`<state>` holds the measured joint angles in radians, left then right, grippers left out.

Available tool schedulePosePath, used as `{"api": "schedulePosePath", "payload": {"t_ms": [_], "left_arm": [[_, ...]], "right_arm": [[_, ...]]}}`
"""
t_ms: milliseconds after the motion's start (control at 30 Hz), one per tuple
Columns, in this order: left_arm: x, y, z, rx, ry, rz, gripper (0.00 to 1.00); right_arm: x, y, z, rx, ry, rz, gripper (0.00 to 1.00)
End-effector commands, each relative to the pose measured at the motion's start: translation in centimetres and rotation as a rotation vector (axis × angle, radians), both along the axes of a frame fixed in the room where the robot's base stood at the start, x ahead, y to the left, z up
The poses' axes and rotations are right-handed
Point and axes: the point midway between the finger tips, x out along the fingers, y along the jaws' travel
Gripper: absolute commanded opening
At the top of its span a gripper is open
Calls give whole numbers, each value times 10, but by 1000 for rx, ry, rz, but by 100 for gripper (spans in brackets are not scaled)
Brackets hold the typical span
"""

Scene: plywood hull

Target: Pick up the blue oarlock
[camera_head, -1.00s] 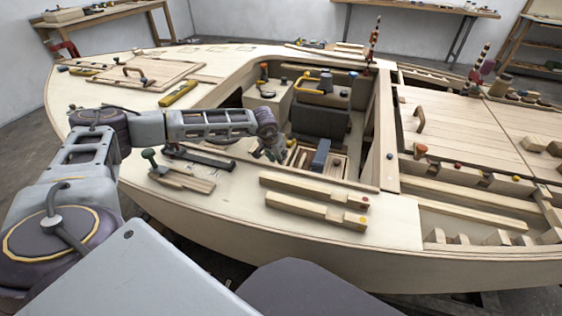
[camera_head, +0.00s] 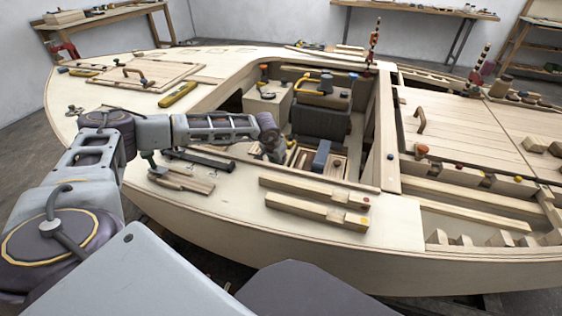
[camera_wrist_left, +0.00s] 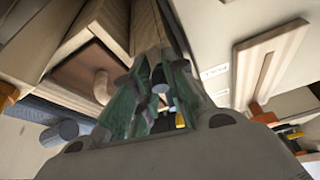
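My left gripper (camera_head: 274,153) hangs at the near edge of the cockpit, just left of an upright blue piece (camera_head: 321,155). I cannot tell from the head view whether that piece is the oarlock. In the left wrist view the two greenish fingers (camera_wrist_left: 159,82) stand apart. A small blue-grey round piece (camera_wrist_left: 158,76) shows in the gap between them, and I cannot tell whether it touches them. A larger blue-grey cylinder (camera_wrist_left: 60,130) lies to the left of the fingers. My right gripper is not in view.
Two wooden bars (camera_head: 313,190) lie on the near side deck. A dark tool (camera_head: 198,157) and wooden strips (camera_head: 184,178) lie to their left. A yellow tool (camera_head: 178,94) lies on the foredeck. The cockpit's wooden edge (camera_head: 330,178) is close to the gripper.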

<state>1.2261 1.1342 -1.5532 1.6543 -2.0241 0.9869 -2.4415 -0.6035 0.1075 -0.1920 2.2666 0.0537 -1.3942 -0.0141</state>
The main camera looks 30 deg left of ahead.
Motion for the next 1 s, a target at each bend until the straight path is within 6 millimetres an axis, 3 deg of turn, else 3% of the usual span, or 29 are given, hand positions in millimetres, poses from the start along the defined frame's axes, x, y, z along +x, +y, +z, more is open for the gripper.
{"api": "schedulePosePath", "payload": {"t_ms": [567,767,1000], "left_arm": [[-1,-2,4,-2,2,-2,0],[0,-2,24,-2,1,-3,0],[0,-2,61,-4,-1,-2,0]], "right_arm": [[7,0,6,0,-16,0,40],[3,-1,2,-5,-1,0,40],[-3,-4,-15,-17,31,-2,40]]}}
